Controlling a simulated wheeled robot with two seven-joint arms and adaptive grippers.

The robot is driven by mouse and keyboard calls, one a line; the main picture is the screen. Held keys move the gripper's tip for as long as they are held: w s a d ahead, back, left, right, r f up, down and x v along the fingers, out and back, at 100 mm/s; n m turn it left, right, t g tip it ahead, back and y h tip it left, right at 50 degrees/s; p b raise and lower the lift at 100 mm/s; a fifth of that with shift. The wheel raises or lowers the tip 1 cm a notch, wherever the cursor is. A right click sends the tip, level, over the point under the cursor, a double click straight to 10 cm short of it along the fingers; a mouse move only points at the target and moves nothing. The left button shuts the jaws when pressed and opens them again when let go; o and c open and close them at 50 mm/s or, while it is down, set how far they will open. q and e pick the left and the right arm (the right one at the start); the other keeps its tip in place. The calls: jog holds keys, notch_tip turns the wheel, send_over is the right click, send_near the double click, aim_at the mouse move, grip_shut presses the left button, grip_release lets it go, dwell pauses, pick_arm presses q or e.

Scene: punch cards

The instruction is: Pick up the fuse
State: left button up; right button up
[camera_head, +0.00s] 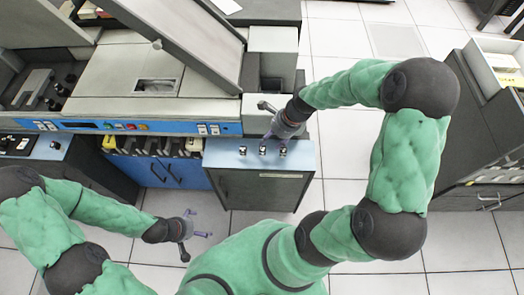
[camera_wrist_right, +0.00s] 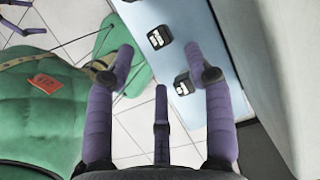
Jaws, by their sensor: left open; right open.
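Several small black pieces with pale tops stand in a row on the pale blue cabinet top (camera_head: 225,160). They look like fuses: a left one (camera_head: 242,150), a middle one (camera_head: 262,150) and a right one (camera_head: 283,151). I cannot tell which one is meant. My right gripper (camera_head: 266,122) is open and empty above the back of this cabinet top, close to the row. In the right wrist view, two pieces show, an upper one (camera_wrist_right: 158,38) and a lower one (camera_wrist_right: 184,84) beside the right finger. My left gripper (camera_head: 197,232) is open and empty over the floor.
A large grey and blue machine (camera_head: 120,75) stands behind and left, with a slanted panel (camera_head: 185,35) rising near my right gripper. A dark cabinet (camera_head: 490,130) with an open box on top is at the right. The tiled floor (camera_head: 345,185) between is clear.

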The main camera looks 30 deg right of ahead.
aim_at(263, 148)
jog(key=shift+x, duration=0.8)
jog(key=b+x, duration=0.2)
jog(key=x, duration=0.3)
jog(key=shift+w+a+b, duration=0.1)
jog(key=shift+a+b, duration=0.05)
jog(key=shift+b, duration=0.25)
jog(key=c, duration=0.9)
